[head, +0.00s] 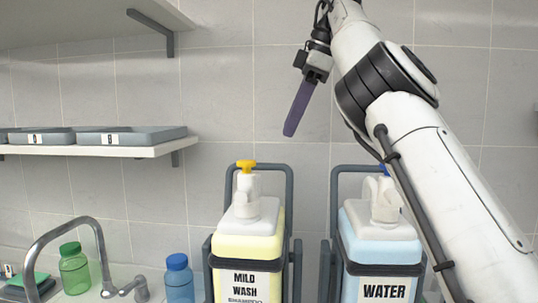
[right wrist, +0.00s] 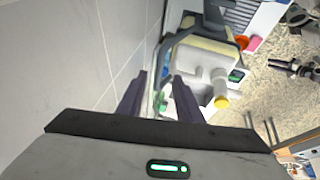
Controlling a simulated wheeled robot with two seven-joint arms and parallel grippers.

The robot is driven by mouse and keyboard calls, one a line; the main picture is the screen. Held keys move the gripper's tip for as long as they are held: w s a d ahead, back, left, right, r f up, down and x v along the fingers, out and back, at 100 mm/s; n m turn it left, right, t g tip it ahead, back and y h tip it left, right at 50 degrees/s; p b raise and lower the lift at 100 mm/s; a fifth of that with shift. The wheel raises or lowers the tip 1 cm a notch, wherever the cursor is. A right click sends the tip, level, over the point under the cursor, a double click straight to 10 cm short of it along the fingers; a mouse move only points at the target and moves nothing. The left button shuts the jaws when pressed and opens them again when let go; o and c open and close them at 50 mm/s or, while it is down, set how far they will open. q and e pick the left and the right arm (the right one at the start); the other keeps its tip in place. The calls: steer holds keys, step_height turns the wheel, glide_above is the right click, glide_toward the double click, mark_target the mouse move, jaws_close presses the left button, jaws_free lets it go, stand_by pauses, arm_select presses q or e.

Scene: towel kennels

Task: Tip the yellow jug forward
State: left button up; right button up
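The pale yellow jug (head: 247,247) is labelled MILD WASH SHAMPOO and has a white top with a yellow pump head (head: 246,165). It stands upright in a dark grey frame (head: 289,200) in the head view; its lower part is cut off. In the right wrist view its yellow pump head (right wrist: 221,102) shows below and to the right of the fingertips. My right gripper (head: 290,132) hangs above and to the right of the jug, with purple fingers pointing down. In the right wrist view the fingers (right wrist: 160,76) are apart with nothing between them. My left gripper is not in view.
A WATER jug (head: 383,250) stands in a similar frame to the right, partly behind my right arm. A faucet (head: 75,225), a green bottle (head: 73,268) and a blue bottle (head: 179,280) are at left. A shelf (head: 150,150) holds grey trays (head: 130,137). The tiled wall is close behind.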

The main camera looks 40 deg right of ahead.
mark_target(277, 164)
steer(key=x, duration=0.9)
steer(key=shift+w, duration=0.1)
jaws_close()
